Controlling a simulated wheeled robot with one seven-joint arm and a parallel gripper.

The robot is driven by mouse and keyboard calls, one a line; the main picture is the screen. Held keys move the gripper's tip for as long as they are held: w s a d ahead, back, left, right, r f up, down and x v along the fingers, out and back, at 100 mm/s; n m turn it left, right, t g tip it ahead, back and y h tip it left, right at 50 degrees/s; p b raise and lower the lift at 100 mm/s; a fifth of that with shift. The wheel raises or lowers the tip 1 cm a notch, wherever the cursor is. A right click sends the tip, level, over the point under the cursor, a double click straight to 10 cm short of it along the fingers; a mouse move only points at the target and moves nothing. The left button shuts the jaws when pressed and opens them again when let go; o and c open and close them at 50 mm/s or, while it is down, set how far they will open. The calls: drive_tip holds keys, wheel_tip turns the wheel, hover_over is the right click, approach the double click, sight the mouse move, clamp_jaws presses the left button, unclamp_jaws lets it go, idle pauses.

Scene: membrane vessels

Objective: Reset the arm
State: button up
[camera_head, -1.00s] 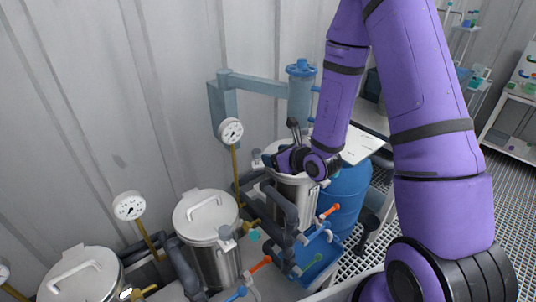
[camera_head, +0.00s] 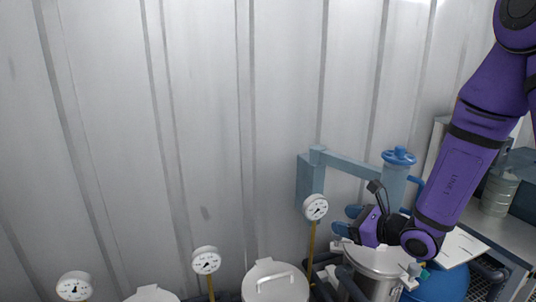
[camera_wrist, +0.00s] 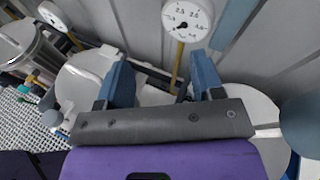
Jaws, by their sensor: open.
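My arm reaches in from the right of the head view. My gripper (camera_head: 346,220) is above the left side of the nearest steel vessel (camera_head: 374,262), with its fingers pointing left towards the wall. In the wrist view, the two blue fingers of my gripper (camera_wrist: 160,66) stand wide apart with nothing held between them. A vessel lid (camera_wrist: 262,108) lies behind and to the right of the fingers, and another lid (camera_wrist: 84,78) shows at the left, partly covered by a finger. The gap between fingers and lids cannot be judged exactly.
A dial gauge (camera_head: 316,207) on a brass stem stands left of my gripper. A blue-grey pipe bracket (camera_head: 350,167) and filter housing (camera_head: 394,182) stand behind it. More lidded vessels (camera_head: 275,284) line the lower edge. A blue drum (camera_head: 447,284) is at right. The upper left shows bare wall.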

drive_tip(key=s+a+r+n+g+y, duration=0.1)
drive_tip(key=s+a+r+n+g, duration=0.1)
drive_tip(key=s+r+n+g, duration=0.35)
drive_tip(key=s+a+r+n+g, duration=0.3)
drive_tip(key=s+r+n, duration=0.4)
drive_tip(key=s+n, duration=0.25)
drive_tip(key=s+d+r+n+t+h, duration=0.1)
drive_tip(key=s+d+r+n+h, duration=0.3)
drive_tip(key=d, duration=0.3)
drive_tip(key=s+d+r+n+t+h, duration=0.2)
drive_tip(key=s+d+r+n+h, duration=0.2)
drive_tip(key=s+d+n+h, duration=0.2)
drive_tip(key=shift+s+d+n+h, duration=0.3)
drive_tip(key=shift+s+d+h, duration=0.2)
drive_tip(key=shift+s+d, duration=0.2)
